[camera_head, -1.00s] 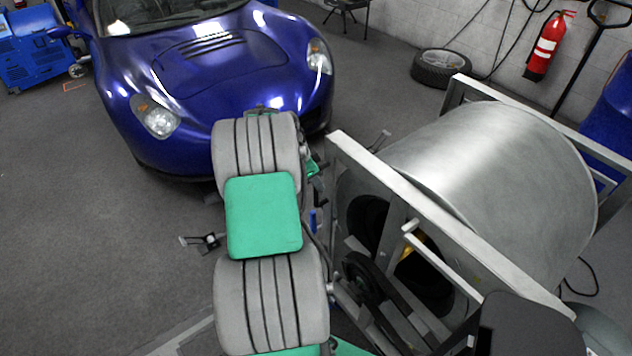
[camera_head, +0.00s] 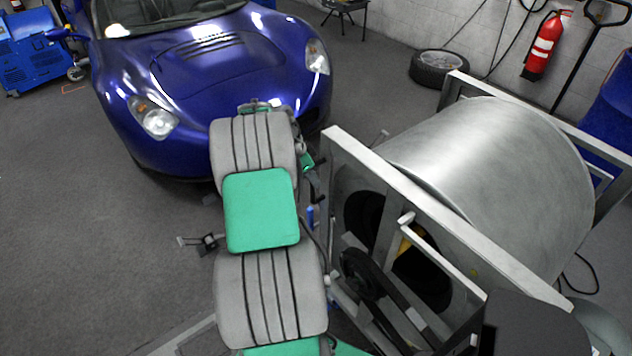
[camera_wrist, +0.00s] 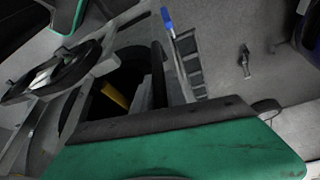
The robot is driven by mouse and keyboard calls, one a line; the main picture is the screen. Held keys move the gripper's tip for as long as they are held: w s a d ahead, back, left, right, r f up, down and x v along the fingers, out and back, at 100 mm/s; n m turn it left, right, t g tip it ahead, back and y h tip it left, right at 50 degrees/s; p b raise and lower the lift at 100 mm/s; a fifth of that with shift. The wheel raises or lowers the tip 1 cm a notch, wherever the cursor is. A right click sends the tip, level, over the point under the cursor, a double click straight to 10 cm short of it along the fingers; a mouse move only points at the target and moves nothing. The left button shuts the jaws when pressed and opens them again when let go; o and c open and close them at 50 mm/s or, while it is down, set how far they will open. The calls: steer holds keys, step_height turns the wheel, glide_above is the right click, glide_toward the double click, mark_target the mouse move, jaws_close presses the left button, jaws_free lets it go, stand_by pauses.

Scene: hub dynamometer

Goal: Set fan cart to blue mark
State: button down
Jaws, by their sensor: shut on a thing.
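The fan cart (camera_head: 490,170) is a large grey metal drum in a pale square frame, at the right of the head view. Its black wheel and frame also show at the upper left of the wrist view (camera_wrist: 55,75). My gripper (camera_wrist: 165,122) shows as a green body with a dark edge at the bottom of the wrist view. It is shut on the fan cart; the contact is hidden. In the head view my arm hides most of the gripper, beside the frame's left side. A small blue piece (camera_wrist: 167,18) tops a rod beside the frame. I cannot make out a blue floor mark.
A blue car (camera_head: 215,75) stands close behind my arm. A tyre (camera_head: 440,68) and a red fire extinguisher (camera_head: 542,45) are by the back wall. A blue machine (camera_head: 30,50) stands far left. The grey floor at left is open.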

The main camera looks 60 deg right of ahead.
steer(key=shift+w+d+r, duration=0.15)
steer(key=shift+w+d, duration=0.1)
steer(key=shift+w, duration=0.2)
steer(key=shift+w+d+r, duration=0.1)
steer(key=shift+w+d, duration=0.1)
steer(key=shift+w, duration=0.25)
steer(key=c, duration=1.7)
jaws_free()
steer(key=shift+w+f, duration=0.1)
steer(key=shift+c, duration=0.2)
steer(key=shift+o, duration=0.7)
steer(key=shift+a, duration=0.1)
steer(key=shift+o, duration=1.2)
steer(key=shift+f, duration=0.1)
steer(key=shift+s, duration=0.3)
steer(key=shift+s+a+f, duration=0.1)
steer(key=shift+s+f, duration=0.1)
steer(key=shift+s, duration=0.1)
steer(key=shift+w+r, duration=0.1)
steer(key=shift+w, duration=0.1)
